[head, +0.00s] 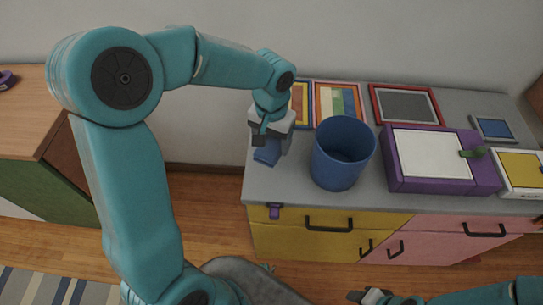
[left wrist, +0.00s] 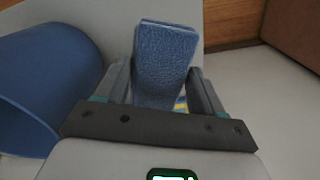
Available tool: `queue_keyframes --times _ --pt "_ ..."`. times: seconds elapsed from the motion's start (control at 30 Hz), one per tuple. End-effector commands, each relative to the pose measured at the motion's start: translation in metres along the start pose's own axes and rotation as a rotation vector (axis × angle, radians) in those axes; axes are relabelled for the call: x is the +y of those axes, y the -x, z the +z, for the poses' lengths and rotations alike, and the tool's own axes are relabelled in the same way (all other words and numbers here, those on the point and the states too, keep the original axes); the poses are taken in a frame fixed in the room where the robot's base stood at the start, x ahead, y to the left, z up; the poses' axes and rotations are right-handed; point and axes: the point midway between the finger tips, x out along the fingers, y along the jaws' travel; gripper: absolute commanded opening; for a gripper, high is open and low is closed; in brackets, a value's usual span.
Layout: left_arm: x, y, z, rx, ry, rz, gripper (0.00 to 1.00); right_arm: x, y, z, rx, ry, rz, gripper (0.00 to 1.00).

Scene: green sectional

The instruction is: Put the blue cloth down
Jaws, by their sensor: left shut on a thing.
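My left gripper (head: 268,130) is over the left end of the grey-topped cabinet. It is shut on a small folded blue cloth (head: 267,155). In the left wrist view the cloth (left wrist: 162,65) stands up between the two fingers. Whether its lower edge touches the cabinet top (head: 280,190) cannot be told. My right gripper (head: 372,296) is low at the bottom edge of the head view, in front of the cabinet; its jaw state is unclear.
A blue bin (head: 338,165) stands just right of the cloth. A purple box (head: 440,175), a red-framed panel (head: 405,105) and striped panels (head: 338,102) lie on the top. A wooden unit (head: 40,130) stands left across a gap.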

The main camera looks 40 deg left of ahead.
Motion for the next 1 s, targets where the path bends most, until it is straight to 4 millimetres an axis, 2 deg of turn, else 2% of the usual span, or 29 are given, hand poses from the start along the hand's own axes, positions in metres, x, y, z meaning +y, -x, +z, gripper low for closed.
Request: queue_keyframes --times 0.03,0.2,0.43,0.87,0.9,0.97,1.0 --pt "-0.001 -0.011 0.001 -0.004 0.001 0.000 0.41 0.001 -0.002 0.000 0.000 0.000 0.000 0.43" --pt "-0.001 -0.025 0.001 -0.001 0.002 -0.001 0.41 0.001 -0.003 0.000 0.000 0.000 0.000 0.43" --pt "-0.001 -0.061 0.001 -0.002 0.002 0.000 0.41 0.003 -0.007 0.000 0.000 0.000 0.000 0.43" --pt "-0.001 -0.069 0.001 0.000 0.001 0.000 0.41 0.004 -0.011 0.000 0.000 0.000 0.000 0.43" --pt "-0.001 -0.068 0.001 0.000 0.001 0.000 0.75 0.004 -0.010 0.000 0.000 0.000 0.000 0.43" --pt "-0.001 -0.068 0.001 0.000 0.001 0.000 0.94 0.004 -0.010 0.000 0.000 0.000 0.000 0.43" --pt "-0.001 -0.068 0.001 0.000 0.001 0.000 0.94 0.004 -0.010 0.000 0.000 0.000 0.000 0.43"
